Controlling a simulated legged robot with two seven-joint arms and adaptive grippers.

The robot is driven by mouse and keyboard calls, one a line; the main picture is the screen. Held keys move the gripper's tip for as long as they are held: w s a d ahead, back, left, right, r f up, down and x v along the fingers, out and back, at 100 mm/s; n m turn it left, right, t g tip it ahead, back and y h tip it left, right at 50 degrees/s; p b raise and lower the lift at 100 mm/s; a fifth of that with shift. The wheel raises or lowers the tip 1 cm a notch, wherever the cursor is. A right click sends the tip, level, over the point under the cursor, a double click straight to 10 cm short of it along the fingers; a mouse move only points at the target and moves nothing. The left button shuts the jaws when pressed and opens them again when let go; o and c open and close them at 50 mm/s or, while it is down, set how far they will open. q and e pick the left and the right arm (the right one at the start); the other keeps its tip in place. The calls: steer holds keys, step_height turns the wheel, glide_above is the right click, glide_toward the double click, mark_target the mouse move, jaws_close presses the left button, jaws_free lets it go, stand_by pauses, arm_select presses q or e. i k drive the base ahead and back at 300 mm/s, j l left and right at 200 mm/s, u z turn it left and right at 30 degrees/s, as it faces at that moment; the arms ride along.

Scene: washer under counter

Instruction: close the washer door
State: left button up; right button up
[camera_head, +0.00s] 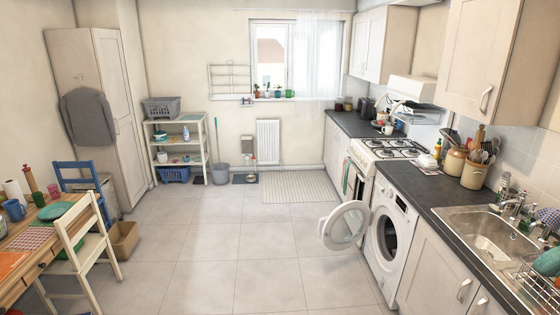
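The white washer (400,212) stands under the dark counter on the right side of the head view. The dark drum opening (388,236) is exposed on the washer's front. Neither of my grippers shows in this view.
The tiled floor (230,250) in the middle is clear up to the open door. A wooden table (30,240) and cream chair (88,240) stand at the left. The counter (440,190) with a sink runs along the right.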

mark_target(330, 220)
steer(key=i+u, duration=0.35)
steer(key=i, duration=1.75)
steer(key=i+j+z, duration=0.15)
steer(key=i+z, duration=0.35)
steer(key=i, duration=0.15)
steer(key=i+j+z, duration=0.45)
steer(key=i, duration=0.2)
steer(key=i+j+z, duration=0.75)
steer(key=j+z, duration=0.15)
steer(key=i+j+z, duration=0.15)
steer(key=j+z, duration=0.3)
steer(key=i+j+z, duration=0.1)
steer(key=j+z, duration=0.3)
steer(key=j, duration=0.25)
steer(key=j+z, duration=0.45)
steer(key=k+j, duration=0.2)
steer(key=k, duration=0.15)
steer(key=k+j+z, duration=0.1)
steer(key=k+j, duration=0.15)
steer(key=k, duration=0.1)
